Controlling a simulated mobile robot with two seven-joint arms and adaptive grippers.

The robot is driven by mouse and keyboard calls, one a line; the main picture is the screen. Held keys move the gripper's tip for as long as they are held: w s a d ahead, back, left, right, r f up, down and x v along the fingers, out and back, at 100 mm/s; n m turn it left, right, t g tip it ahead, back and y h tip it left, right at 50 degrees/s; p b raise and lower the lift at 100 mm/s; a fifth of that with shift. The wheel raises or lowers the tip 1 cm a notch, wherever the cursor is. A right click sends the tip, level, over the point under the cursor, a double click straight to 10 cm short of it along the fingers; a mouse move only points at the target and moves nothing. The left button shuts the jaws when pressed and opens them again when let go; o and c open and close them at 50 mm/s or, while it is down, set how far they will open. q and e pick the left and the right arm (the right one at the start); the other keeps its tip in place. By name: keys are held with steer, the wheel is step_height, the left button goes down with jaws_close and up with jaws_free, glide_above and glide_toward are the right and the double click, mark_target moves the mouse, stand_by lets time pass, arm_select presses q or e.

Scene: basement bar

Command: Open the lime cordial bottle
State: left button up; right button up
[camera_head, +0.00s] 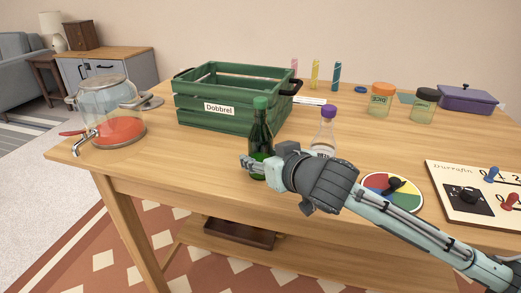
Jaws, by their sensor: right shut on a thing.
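A dark green glass bottle (261,132) with a lighter green cap (260,103) stands upright on the wooden table in front of the green crate. Its cap is on. It looks like the lime cordial bottle, but I can read no label. My right gripper (257,165) reaches in from the right and is shut around the lower part of this bottle. The gripper hides part of the bottle's base. A clear bottle (326,135) with a purple cap (329,111) stands to the right, partly behind my right gripper. My left gripper is not in view.
The green crate (225,108) labelled "Dobbrel" stands behind the bottle. A glass dispenser (112,108) with a tap is at left. A colour wheel (390,192), a game board (480,190), two jars (381,100) and a purple box (466,99) are right. The front-left tabletop (180,155) is clear.

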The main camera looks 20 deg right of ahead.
mark_target(264, 139)
steer(key=shift+r, duration=0.2)
steer(key=shift+c, duration=0.4)
steer(key=shift+r, duration=0.25)
steer(key=r+p, duration=0.1)
steer(key=r, duration=0.3)
steer(key=shift+a, duration=0.2)
arm_select(q)
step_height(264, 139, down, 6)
steer(key=p, duration=0.1)
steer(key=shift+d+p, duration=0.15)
steer(key=shift+p, duration=0.2)
arm_select(e)
steer(key=s+a+r, duration=0.6)
steer(key=a, duration=0.3)
steer(key=shift+s+a, duration=0.15)
steer(key=shift+a, duration=0.05)
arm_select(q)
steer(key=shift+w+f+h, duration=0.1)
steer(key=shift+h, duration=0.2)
arm_select(e)
steer(key=shift+r, duration=0.1)
steer(key=o, duration=0.8)
jaws_close()
